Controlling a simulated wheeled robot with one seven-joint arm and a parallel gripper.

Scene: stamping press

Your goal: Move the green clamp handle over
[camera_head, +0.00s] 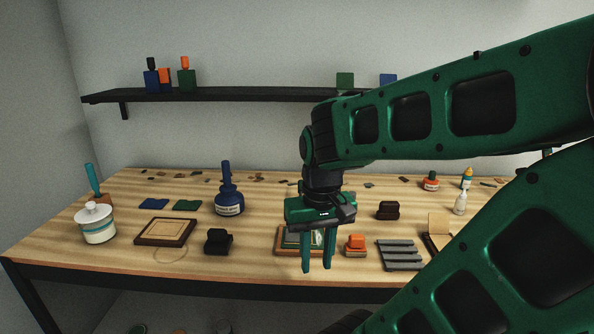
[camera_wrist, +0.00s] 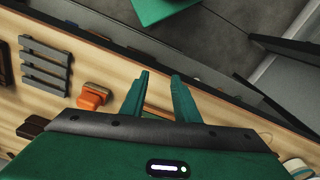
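My gripper (camera_head: 317,266) is above the front middle of the workbench, pointing down, its two green fingers apart. In the wrist view the fingers (camera_wrist: 160,82) also stand apart, with nothing seen held between them. Behind the fingers in the head view is a wooden frame (camera_head: 284,249) with a green part (camera_head: 291,240) inside, largely hidden by the gripper. I cannot tell whether that part is the green clamp handle. No clamp handle shows clearly in either view.
An orange-topped stamp (camera_head: 356,243) stands close right of the gripper; it also shows in the wrist view (camera_wrist: 93,96). A grey slatted rack (camera_head: 400,256) lies farther right. A black stamp (camera_head: 217,242) and another wooden frame (camera_head: 165,232) are to the left. The bench's front edge (camera_head: 180,277) is near.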

